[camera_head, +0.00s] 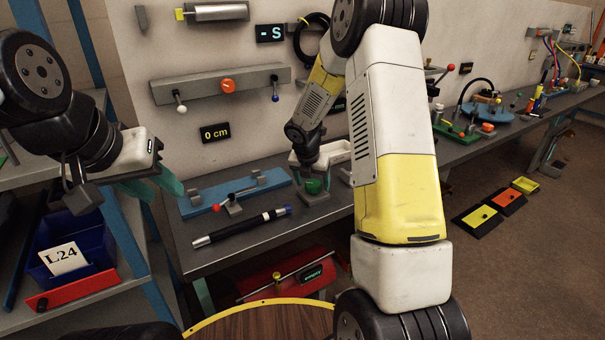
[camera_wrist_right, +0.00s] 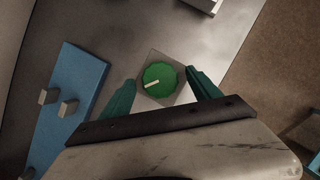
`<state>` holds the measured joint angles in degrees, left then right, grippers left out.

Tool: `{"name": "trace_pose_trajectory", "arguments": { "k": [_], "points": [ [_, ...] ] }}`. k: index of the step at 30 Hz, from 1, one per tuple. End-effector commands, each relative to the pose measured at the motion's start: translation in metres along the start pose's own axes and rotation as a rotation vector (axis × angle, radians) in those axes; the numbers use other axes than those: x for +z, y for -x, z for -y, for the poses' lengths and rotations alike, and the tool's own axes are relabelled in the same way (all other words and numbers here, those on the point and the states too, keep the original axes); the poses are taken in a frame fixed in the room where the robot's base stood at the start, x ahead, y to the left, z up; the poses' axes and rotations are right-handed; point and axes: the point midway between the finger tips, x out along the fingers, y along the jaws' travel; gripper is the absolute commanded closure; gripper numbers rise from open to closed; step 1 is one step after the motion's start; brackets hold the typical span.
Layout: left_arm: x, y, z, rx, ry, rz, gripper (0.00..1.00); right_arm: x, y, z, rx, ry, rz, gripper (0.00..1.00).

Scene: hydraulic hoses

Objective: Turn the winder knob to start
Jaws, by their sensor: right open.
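The winder knob is a round green knob (camera_wrist_right: 159,80) with a pale pointer line, on a grey square base. In the right wrist view it lies between the two green fingers of my right gripper (camera_wrist_right: 160,94), with a gap on each side. In the head view the green knob (camera_head: 314,186) shows below my right gripper (camera_head: 312,176) at the bench. My right gripper is open and points down at it. My left gripper (camera_head: 165,187) is at the left, away from the knob, with green fingers partly seen; its opening is unclear.
A blue fixture (camera_head: 232,194) with a red-tipped lever lies left of the knob. A wall panel with an orange knob (camera_head: 228,86) and a "0 cm" display (camera_head: 214,132) is behind. A blue bin (camera_head: 93,250) stands at left.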

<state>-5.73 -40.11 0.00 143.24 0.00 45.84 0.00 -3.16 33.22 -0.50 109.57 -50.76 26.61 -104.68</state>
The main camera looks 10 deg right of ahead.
Motion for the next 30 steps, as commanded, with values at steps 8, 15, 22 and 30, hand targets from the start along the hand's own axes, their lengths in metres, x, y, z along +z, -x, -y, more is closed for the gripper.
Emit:
{"name": "trace_pose_trajectory", "arguments": {
  "k": [8, 15, 22, 30],
  "points": [
    [0.0000, 0.0000, 0.0000, 0.000, 0.000, 0.000, 0.64, 0.0000, 0.0003, 0.0000, 0.000, 0.000, 0.000, 0.56],
    [0.0000, 0.0000, 0.0000, 0.000, 0.000, 0.000, 0.64, -0.0001, 0.0004, -0.0001, 0.000, -0.001, 0.000, 0.91],
    [0.0000, 0.0000, 0.0000, 0.000, 0.000, 0.000, 0.64, -0.0003, 0.0003, -0.0006, -0.015, -0.032, 0.000, 0.91],
    [0.0000, 0.0000, 0.0000, 0.000, 0.000, 0.000, 0.64, -0.0005, 0.0000, -0.0029, -0.075, -0.177, 0.000, 0.91]
  ]
}}
